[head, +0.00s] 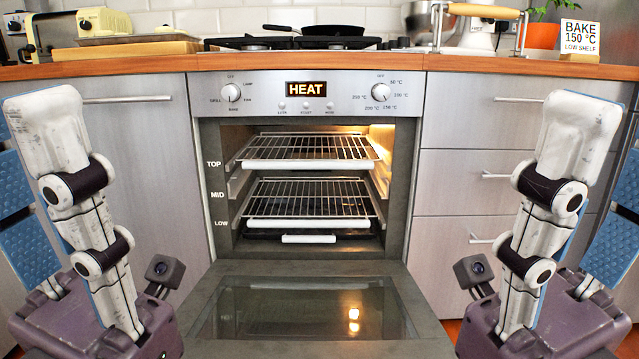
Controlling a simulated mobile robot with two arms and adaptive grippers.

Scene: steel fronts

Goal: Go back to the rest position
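My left gripper (25,125) is raised at the left edge, its fingers pointing up. The blue pads of its far finger show apart from the near white finger, and nothing shows between them. My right gripper (598,135) stands the same way at the right edge, also spread and empty. Both are apart from the oven (400,200), one on each side of it. The oven door (225,300) is folded down open between them. Part of each gripper is cut off by the picture edge.
The lit oven holds an upper rack (308,148), a lower rack (308,195) and a dark tray with a white handle (309,239) below. The display (306,89) reads HEAT. A sign (580,38) on the counter reads BAKE 150 °C LOW SHELF. A pan (334,30) sits on the hob.

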